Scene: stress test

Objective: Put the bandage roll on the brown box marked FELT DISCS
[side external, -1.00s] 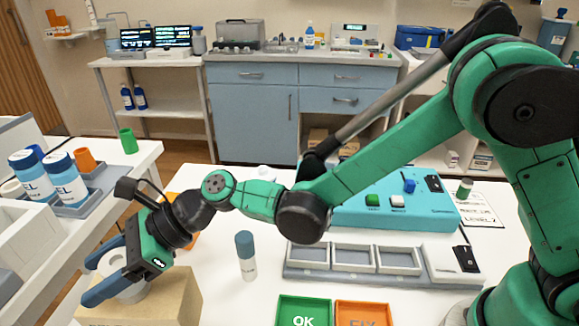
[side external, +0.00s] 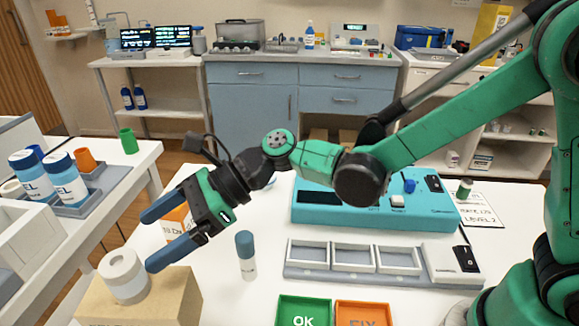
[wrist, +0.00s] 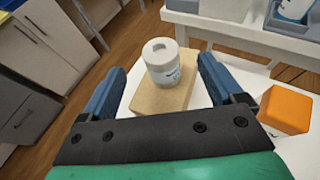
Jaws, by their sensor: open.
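The white bandage roll (side external: 124,276) stands upright on top of the brown box (side external: 170,298) at the table's front left corner. In the wrist view the roll (wrist: 162,62) rests on the box (wrist: 150,99), between and beyond my fingertips. The lettering on the box is too cut off to read. My gripper (side external: 149,242) is open and empty, its blue fingers above and behind the roll and apart from it. The gripper also shows in the wrist view (wrist: 163,78) with its fingers spread wide.
A blue-capped white bottle (side external: 247,256) stands right of the box. An orange box (side external: 177,224) is behind my gripper. A grey tray with compartments (side external: 350,262), a teal device (side external: 370,209) and green OK (side external: 303,310) and orange (side external: 361,313) trays lie to the right.

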